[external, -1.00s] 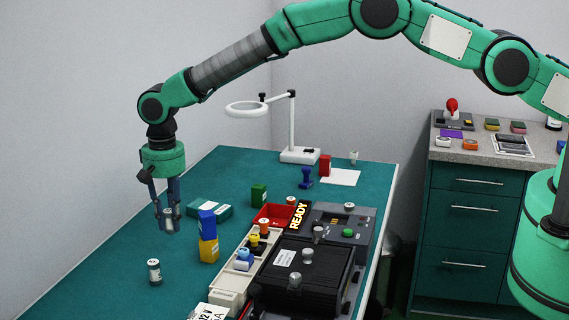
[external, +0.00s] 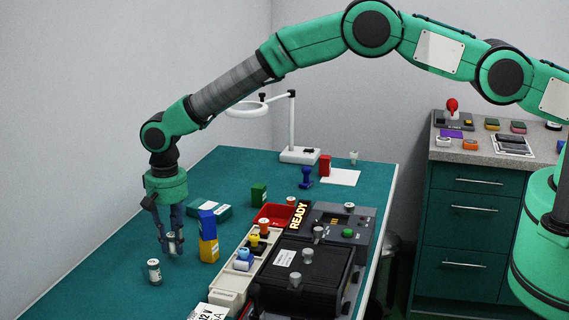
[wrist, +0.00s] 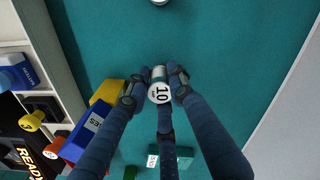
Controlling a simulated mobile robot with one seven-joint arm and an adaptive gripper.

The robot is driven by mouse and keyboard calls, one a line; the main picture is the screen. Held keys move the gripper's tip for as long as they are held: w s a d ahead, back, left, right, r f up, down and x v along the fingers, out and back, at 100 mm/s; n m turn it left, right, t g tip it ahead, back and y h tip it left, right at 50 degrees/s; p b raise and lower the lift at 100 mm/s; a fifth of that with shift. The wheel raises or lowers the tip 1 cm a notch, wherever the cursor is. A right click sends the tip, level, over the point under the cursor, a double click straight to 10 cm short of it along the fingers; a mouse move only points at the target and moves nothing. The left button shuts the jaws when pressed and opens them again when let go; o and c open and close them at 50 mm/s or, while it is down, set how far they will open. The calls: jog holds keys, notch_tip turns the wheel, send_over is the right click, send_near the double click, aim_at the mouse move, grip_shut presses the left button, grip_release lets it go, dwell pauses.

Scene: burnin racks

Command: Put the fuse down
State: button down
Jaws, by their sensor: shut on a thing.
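The fuse (wrist: 159,92) is a small cylinder with a white end marked 10, held between my fingers in the wrist view. My gripper (external: 171,245) is shut on it. In the external view the fuse (external: 173,239) is partly hidden by the fingers and hangs low over the green table (external: 110,259). I cannot tell whether it touches the table top. A second fuse-like cylinder (external: 154,271) stands upright on the table, left of and nearer than my gripper.
A teal box (external: 209,209) lies behind. A pale tray (external: 229,284) of coloured parts and a black rack box (external: 306,275) are at the right. The table's left side is clear.

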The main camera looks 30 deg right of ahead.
aim_at(172, 234)
jog(key=shift+f, duration=0.85)
jog(key=shift+f, duration=0.1)
jog(key=c, duration=1.5)
grip_release()
notch_tip(172, 234, up, 12)
jog(key=shift+r+b, duration=0.1)
jog(key=shift+b, duration=0.4)
jog(key=shift+r, duration=0.1)
